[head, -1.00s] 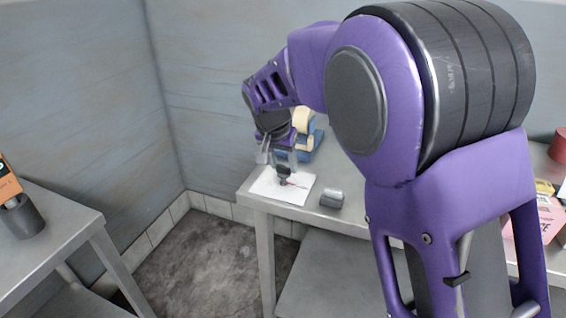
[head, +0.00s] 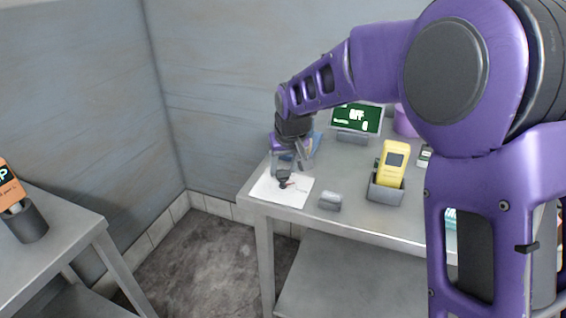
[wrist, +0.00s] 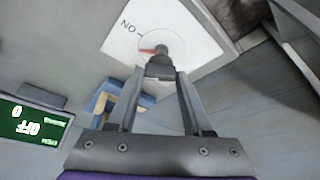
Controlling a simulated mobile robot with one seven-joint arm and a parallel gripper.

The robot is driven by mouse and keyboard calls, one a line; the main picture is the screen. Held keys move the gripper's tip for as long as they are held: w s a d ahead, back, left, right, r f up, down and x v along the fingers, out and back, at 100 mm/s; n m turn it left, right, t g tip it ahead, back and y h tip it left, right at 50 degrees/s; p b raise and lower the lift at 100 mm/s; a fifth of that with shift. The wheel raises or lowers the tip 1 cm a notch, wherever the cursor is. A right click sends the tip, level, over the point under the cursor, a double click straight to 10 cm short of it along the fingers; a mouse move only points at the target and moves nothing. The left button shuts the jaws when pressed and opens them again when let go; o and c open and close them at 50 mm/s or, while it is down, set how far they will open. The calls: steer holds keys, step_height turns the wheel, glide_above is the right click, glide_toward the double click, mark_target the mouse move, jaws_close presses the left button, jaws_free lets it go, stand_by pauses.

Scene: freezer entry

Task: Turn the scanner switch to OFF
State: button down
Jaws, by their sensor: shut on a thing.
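The scanner switch is a dark knob (head: 284,181) on a white plate (head: 267,191) at the table's left corner. The wrist view shows the knob (wrist: 160,68) too, on the white plate (wrist: 120,50) with an "ON" label and a tick line. A red pointer (wrist: 147,50) at the knob points left in that view, a little off the ON tick. My gripper (wrist: 161,76) is shut on the knob, one finger at each side. The OFF mark is not visible on the plate. A green screen (head: 357,119) behind appears to read "OFF"; it shows upside down in the wrist view (wrist: 30,125).
A yellow scanner (head: 393,165) stands in a grey holder (head: 385,192) right of the switch. A small grey block (head: 330,201) lies near the front edge. A blue object (wrist: 135,93) is close beside my fingers. Another table (head: 65,235) stands at left.

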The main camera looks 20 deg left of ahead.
steer(key=n+p, duration=0.1)
steer(key=n, duration=0.1)
steer(key=n+g+y+p, duration=0.1)
steer(key=n+p, duration=0.1)
steer(key=n, duration=0.1)
steer(key=shift+w+d+r+n+g+y, duration=0.15)
steer(key=shift+d+n+g+y, duration=0.05)
steer(key=shift+n+g+y, duration=0.1)
steer(key=n+g+p, duration=0.1)
steer(key=n, duration=0.1)
steer(key=n+g+p, duration=0.1)
steer(key=n, duration=0.1)
steer(key=shift+w+n+y, duration=0.1)
steer(key=shift+n+y, duration=0.2)
steer(key=shift+n, duration=0.4)
steer(key=shift+c, duration=1.6)
jaws_free()
steer(key=p+v, duration=0.1)
steer(key=v, duration=1.6)
